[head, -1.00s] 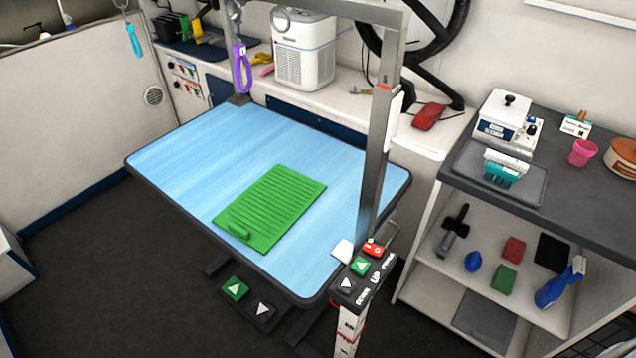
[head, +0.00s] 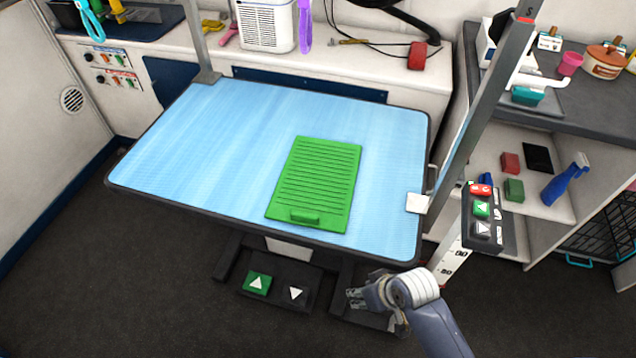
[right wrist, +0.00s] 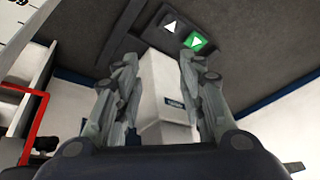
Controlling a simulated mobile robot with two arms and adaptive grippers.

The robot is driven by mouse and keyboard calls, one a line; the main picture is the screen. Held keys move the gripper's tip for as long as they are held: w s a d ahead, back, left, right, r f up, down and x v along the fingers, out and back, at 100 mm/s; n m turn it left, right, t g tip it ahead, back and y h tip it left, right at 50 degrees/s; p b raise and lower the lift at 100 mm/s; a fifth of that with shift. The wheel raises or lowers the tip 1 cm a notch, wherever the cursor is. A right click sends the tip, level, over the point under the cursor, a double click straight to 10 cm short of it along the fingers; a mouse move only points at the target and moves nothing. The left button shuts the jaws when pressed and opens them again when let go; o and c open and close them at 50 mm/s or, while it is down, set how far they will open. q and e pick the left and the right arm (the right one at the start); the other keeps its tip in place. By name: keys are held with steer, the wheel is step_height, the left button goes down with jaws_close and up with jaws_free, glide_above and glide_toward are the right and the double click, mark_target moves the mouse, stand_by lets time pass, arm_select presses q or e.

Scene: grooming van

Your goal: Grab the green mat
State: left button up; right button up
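The green mat (head: 317,180) lies flat on the blue-topped grooming table (head: 220,130), right of its middle. It is ribbed and has a raised grip at its near edge. My right gripper (head: 352,298) is in front of the table's near edge, lower right of the mat and apart from it. In the right wrist view its two fingers (right wrist: 160,95) are spread with nothing between them. The mat does not show in that view. My left gripper is in neither view.
A post with a control box (head: 484,215) stands at the table's right side. A foot pedal (head: 275,288) with arrow buttons sits on the floor below the near edge. A shelf unit (head: 560,130) stands at the right. The table top around the mat is mostly clear.

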steer(key=a+r+n+y, duration=0.1)
steer(key=a+r+n, duration=0.15)
steer(key=r, duration=0.65)
steer(key=n+g, duration=0.2)
steer(key=n, duration=0.6)
glide_toward(305, 214)
steer(key=f, duration=0.2)
steer(key=w+f+b, duration=0.1)
steer(key=shift+a+f+y, duration=0.1)
steer(key=shift+a+y, duration=0.2)
steer(key=shift+s+x, duration=0.1)
steer(key=shift+x, duration=1.25)
steer(key=shift+s+x, duration=0.15)
steer(key=shift+x, duration=1.2)
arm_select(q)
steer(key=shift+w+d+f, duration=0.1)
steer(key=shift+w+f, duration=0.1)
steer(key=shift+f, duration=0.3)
arm_select(e)
jaws_close()
